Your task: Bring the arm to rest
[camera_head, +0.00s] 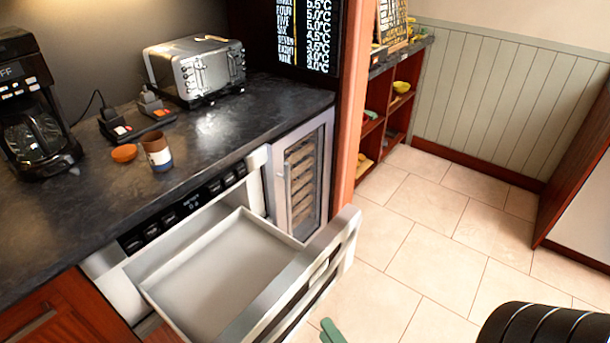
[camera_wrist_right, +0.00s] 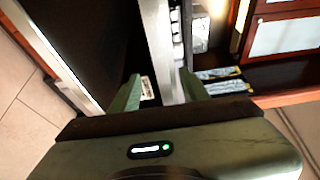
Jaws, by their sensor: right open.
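The microwave drawer (camera_head: 215,275) under the counter is pulled out, and its tray looks empty. Its silver front (camera_head: 300,285) carries a bar handle. A green fingertip of my right gripper (camera_head: 331,331) shows at the bottom edge of the head view, just in front of the drawer front. In the right wrist view, the two green fingers of my right gripper (camera_wrist_right: 160,88) stand apart with a dark gap and a silver edge behind them. I cannot tell whether a finger touches the handle. My left gripper is not in view.
A coffee maker (camera_head: 35,105), a brown and blue mug (camera_head: 157,152), an orange lid (camera_head: 124,153) and a toaster (camera_head: 195,68) stand on the dark counter (camera_head: 225,130). A wine cooler (camera_head: 303,175) is right of the drawer.

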